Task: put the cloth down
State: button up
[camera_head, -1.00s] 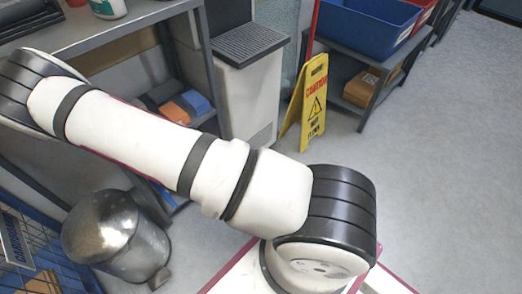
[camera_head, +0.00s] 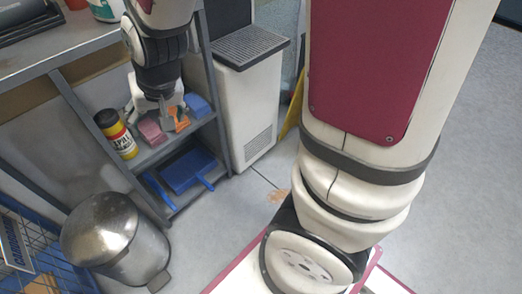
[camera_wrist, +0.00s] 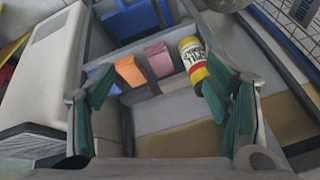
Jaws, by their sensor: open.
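My gripper (camera_head: 167,108) is open and empty in front of the rack's middle shelf. In the wrist view its two green-padded fingers (camera_wrist: 160,82) stand wide apart. Three folded cloths sit in a row on that shelf: a pink one (camera_head: 152,131), an orange one (camera_head: 178,120) and a blue one (camera_head: 198,105). In the wrist view the pink cloth (camera_wrist: 159,59) and the orange cloth (camera_wrist: 130,70) lie beyond and between the fingers. The blue cloth (camera_wrist: 101,76) is partly hidden by the left finger. In the head view my gripper partly covers the orange cloth.
A yellow-and-black spill bottle (camera_head: 116,134) stands beside the pink cloth. A blue dustpan (camera_head: 188,170) lies on the lower shelf. The grey rack's posts and upper shelf (camera_head: 82,45) frame the opening. A metal bin (camera_head: 112,240) and a white water cooler (camera_head: 245,110) stand close by.

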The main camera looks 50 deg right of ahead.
jog(key=s+d+r+n+g, duration=0.1)
jog(key=s+r, duration=0.4)
jog(key=s, duration=0.9)
jog(key=s+d+r+n+g, duration=0.1)
jog(key=s+r+g, duration=0.3)
jog(key=s, duration=1.1)
jog(key=shift+s+r+n+h, duration=0.2)
jog(key=shift+r+n+h, duration=0.1)
jog(key=shift+r+n, duration=0.45)
jog(key=shift+f, duration=0.1)
